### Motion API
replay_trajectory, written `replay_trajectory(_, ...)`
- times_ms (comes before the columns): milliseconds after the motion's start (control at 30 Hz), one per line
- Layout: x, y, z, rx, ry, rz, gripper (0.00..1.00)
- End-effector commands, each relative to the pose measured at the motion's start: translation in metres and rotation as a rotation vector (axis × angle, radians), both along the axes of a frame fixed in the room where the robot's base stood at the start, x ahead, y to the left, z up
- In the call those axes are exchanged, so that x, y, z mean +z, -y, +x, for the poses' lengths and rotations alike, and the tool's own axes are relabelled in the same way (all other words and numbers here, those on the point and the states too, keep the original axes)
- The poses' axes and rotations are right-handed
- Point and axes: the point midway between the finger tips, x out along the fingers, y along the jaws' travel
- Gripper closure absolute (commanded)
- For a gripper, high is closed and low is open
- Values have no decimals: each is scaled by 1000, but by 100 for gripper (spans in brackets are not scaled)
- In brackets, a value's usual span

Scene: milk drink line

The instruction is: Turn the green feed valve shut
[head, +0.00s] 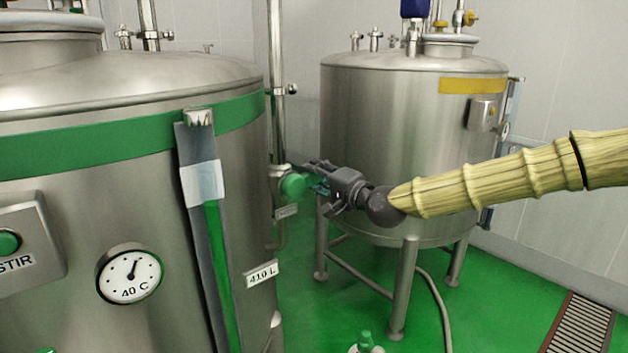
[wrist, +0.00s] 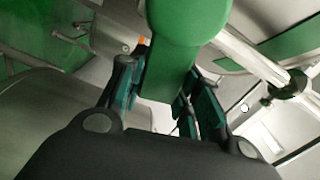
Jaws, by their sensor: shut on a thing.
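The green feed valve (head: 293,186) sits on a pipe at the right side of the near green-banded tank (head: 225,120). In the head view my gripper (head: 316,183) reaches it from the right, with its fingers at the valve. In the wrist view the green valve handle (wrist: 170,65) runs down between the two fingers of my gripper (wrist: 160,100). The fingers are shut on the handle, one on each side. The far end of the handle and its link to the pipe are partly hidden.
A second steel tank (head: 370,120) with a yellow band stands on legs behind my arm. A gauge (head: 130,274) reading about 40 C and a STIR button box (head: 25,245) are on the near tank. A hose (head: 440,305) and a drain grate (head: 580,325) lie on the green floor.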

Motion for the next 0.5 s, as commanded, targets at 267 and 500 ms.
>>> replay_trajectory(267,-13,1,1,-1,-88,120,100)
replay_trajectory(500,-15,1,1,-1,-120,164,100)
